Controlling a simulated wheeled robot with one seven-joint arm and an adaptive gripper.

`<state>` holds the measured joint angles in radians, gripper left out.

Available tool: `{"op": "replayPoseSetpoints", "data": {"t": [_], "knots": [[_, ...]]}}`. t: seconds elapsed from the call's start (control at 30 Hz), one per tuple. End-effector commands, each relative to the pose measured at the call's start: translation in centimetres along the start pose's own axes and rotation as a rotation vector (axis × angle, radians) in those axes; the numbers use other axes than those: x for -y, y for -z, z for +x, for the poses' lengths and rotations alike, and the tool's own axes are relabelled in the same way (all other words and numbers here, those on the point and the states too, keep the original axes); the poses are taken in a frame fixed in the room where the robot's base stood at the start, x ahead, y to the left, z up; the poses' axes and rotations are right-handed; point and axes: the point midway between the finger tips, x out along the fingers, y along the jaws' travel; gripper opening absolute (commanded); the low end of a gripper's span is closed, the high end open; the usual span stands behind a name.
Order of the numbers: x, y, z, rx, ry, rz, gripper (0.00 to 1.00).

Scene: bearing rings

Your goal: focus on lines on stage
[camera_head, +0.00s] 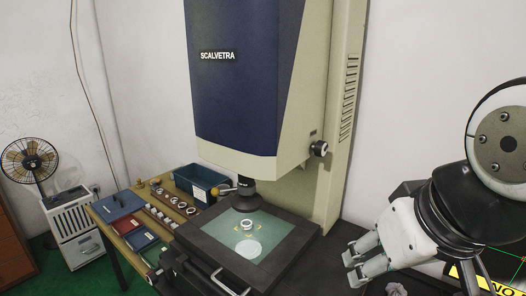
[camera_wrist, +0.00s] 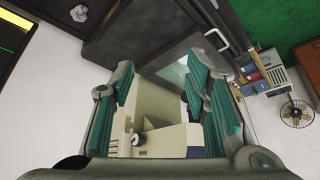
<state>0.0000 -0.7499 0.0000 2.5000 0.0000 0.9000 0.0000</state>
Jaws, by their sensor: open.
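The measuring machine (camera_head: 232,85), blue and cream and marked SCALVETRA, stands in the middle of the head view. Its dark lens (camera_head: 246,198) hangs above the black-framed stage (camera_head: 205,253) with a greenish glass plate. A pale ring (camera_head: 246,225) lies on the glass with small yellow marks around it and a bright round patch in front. Fine lines cannot be made out. A dark knob (camera_head: 318,149) sits on the machine's right side; it also shows in the wrist view (camera_wrist: 140,140). My gripper (camera_head: 350,257) is open and empty, right of the stage and well below the knob.
A wooden bench (camera_head: 125,240) at left holds a blue bin (camera_head: 199,182), trays and several small parts. A fan (camera_head: 30,160) stands on a white cabinet. Crumpled paper (camera_head: 396,289) and a yellow-black sign (camera_head: 490,284) are near my arm. White wall is behind.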

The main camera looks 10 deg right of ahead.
Motion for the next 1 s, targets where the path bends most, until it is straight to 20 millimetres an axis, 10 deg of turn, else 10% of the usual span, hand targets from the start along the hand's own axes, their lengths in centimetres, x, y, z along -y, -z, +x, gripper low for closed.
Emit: {"op": "replayPoseSetpoints", "data": {"t": [0.4, 0.5, 0.63, 1.0], "knots": [[0.0, 0.0, 0.0, 0.000, 0.000, 0.000, 0.43], [0.0, 0.1, 0.0, 0.004, 0.003, 0.006, 0.61], [0.5, 0.6, 0.4, 0.052, 0.034, 0.068, 0.61], [3.3, 7.2, 4.0, 0.338, 0.313, 0.541, 0.61]]}}
